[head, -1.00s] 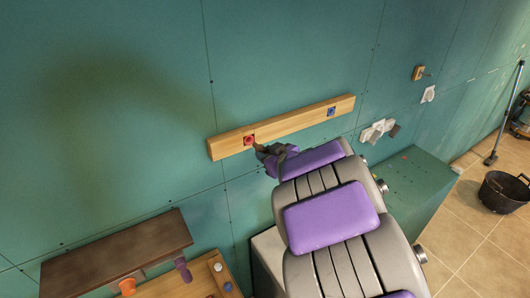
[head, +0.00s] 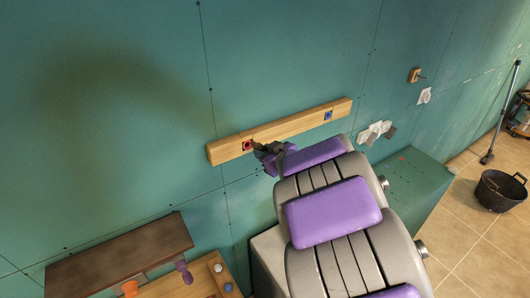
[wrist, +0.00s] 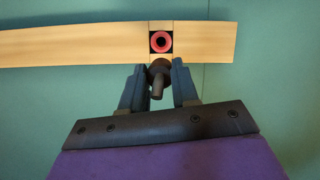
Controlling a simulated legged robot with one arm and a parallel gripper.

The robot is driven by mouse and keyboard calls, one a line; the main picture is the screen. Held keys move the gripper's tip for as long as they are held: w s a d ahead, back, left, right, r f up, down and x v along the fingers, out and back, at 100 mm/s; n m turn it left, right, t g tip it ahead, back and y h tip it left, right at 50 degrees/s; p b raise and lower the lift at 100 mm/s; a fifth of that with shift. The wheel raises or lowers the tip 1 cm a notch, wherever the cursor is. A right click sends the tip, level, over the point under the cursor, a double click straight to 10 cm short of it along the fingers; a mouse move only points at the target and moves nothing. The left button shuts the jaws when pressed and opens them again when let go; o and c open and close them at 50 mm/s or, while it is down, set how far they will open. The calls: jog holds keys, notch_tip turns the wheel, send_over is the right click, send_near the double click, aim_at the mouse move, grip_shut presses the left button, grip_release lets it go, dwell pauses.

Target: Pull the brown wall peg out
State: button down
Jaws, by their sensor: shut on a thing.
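The brown peg (wrist: 157,80) is between the two fingers of my gripper (wrist: 158,92) in the wrist view. It also shows small in the head view (head: 256,146). My gripper (head: 267,155) is shut on it, close to the wooden rail on the wall. A red-ringed socket (wrist: 161,42) sits in the rail just above the peg in the wrist view, and its dark centre looks empty. The same red socket shows in the head view (head: 248,146). The peg appears apart from the socket, though its exact distance from the rail is hard to tell.
The wooden rail (head: 290,127) also carries a blue socket (head: 328,115). At lower left are a brown shelf (head: 120,255), an orange peg (head: 130,288) and a purple peg (head: 184,271). A green box (head: 410,185) stands right of my arm. A black bucket (head: 501,190) is on the floor.

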jog(key=shift+r+p, duration=2.1)
jog(key=shift+r, duration=0.05)
